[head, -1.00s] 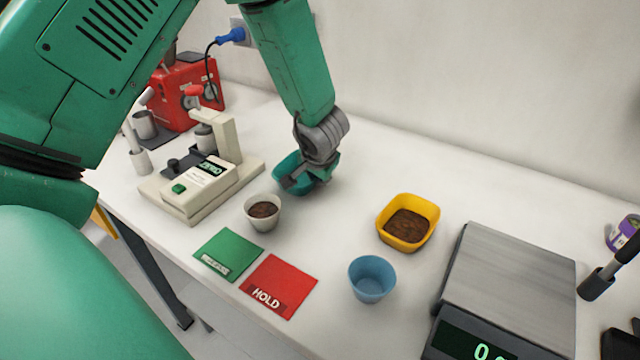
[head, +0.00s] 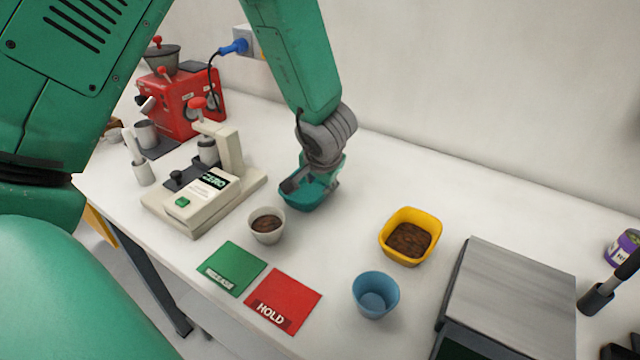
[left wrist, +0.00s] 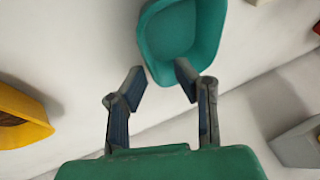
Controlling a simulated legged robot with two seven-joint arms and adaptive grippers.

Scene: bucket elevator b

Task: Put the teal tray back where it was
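The teal tray (head: 312,203) stands on the white counter, right of the beige press-like device. It looks empty, and part of it is hidden behind my left gripper (head: 314,184). In the left wrist view, the teal tray (left wrist: 182,35) shows at the top, just beyond the fingertips of my left gripper (left wrist: 161,80). The two fingers are spread apart, with a corner of the tray near the gap between them. I cannot tell whether a finger touches the rim. My right gripper is not in view.
A white cup (head: 267,226) of brown grounds stands close in front of the tray. A yellow tray (head: 409,252) of grounds and an empty blue cup (head: 375,296) are to the right. Green (head: 231,268) and red (head: 283,301) cards lie in front. A scale (head: 510,295) stands at right.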

